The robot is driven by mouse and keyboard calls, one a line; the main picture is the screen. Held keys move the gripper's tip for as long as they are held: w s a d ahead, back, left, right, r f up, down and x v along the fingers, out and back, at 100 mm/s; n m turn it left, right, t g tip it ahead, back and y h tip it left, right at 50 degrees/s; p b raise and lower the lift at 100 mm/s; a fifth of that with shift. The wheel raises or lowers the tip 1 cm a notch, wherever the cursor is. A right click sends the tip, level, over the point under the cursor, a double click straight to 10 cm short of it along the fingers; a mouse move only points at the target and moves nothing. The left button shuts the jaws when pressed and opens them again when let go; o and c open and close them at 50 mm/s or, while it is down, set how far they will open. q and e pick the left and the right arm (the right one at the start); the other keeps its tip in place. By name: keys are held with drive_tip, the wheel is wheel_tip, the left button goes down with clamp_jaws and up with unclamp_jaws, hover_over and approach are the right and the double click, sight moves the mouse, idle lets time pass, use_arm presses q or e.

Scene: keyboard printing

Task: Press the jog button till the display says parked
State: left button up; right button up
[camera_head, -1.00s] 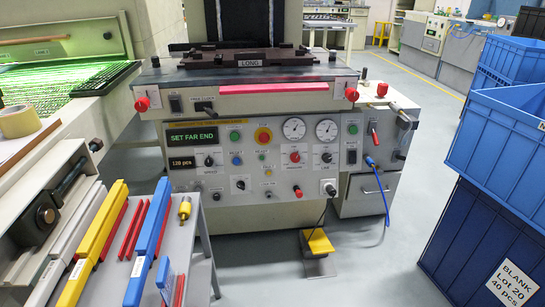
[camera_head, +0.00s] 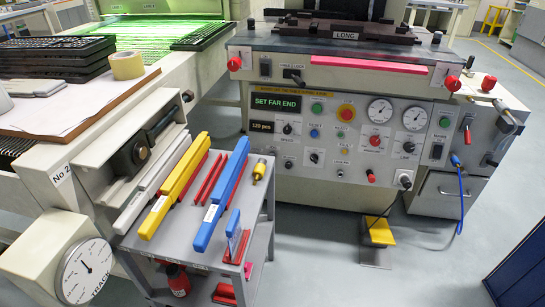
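The machine's display (camera_head: 276,103) reads "SET FAR END" in green letters on a dark screen. A smaller display (camera_head: 261,126) below it reads "120 pcs". The small labels are mostly too blurred to read, so I cannot tell which one is the jog button. Neither of my grippers is in view.
A grey cart (camera_head: 190,258) with yellow, blue and red bars stands left of the panel. A yellow pedal (camera_head: 380,231) is on the floor below the machine. A blue hose (camera_head: 461,195) hangs at its right. A dark crate (camera_head: 520,275) is at lower right. Floor between is clear.

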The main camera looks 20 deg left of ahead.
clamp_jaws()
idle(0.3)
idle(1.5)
